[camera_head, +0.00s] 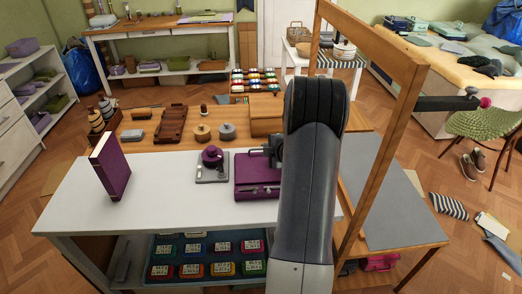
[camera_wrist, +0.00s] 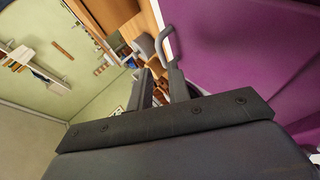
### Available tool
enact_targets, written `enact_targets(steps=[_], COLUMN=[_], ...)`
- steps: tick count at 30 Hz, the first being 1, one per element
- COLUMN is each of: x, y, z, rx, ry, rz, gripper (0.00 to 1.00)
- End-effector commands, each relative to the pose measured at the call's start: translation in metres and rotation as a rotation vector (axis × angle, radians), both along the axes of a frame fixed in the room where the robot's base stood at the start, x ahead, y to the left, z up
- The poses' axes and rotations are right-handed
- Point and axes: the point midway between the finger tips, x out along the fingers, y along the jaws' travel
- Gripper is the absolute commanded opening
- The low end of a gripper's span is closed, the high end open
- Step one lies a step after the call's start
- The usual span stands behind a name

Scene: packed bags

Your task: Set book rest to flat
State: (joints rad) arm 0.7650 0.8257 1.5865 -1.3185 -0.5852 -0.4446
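A purple panel-like unit (camera_head: 256,172) lies on the white table, just left of my arm; it may be the book rest, but I cannot tell for sure. In the wrist view a large purple surface (camera_wrist: 250,70) fills the right side, with a grey bar handle (camera_wrist: 165,42) at its edge. My gripper (camera_wrist: 159,76) has its two dark fingers apart, with a gap between them. The handle shows near the right fingertip; whether they touch is unclear. In the head view my arm hides part of the purple unit and most of the gripper.
A tall purple book-like block (camera_head: 112,168) stands at the left of the white table (camera_head: 150,210). A grey base with a purple knob (camera_head: 212,158) sits beside the unit. A brown slatted rack (camera_head: 171,122) and round pots lie behind. A wooden frame (camera_head: 385,130) rises at right.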

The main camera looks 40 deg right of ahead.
Motion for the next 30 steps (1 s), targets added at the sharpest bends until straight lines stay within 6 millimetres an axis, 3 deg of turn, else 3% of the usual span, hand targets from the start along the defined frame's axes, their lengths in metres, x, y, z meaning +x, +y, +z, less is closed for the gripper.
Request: enact_targets(steps=[6,12,23,30], x=[-0.028,-0.037,-0.036,-0.016], y=[0.002,0.003,0.003,0.002], z=[0.019,0.024,0.024,0.010], rx=[0.000,0.000,0.000,0.001], ry=[-0.002,-0.002,-0.002,-0.001], rz=[-0.002,0.000,0.000,0.002], gripper=[0.18,0.18,0.18,0.18])
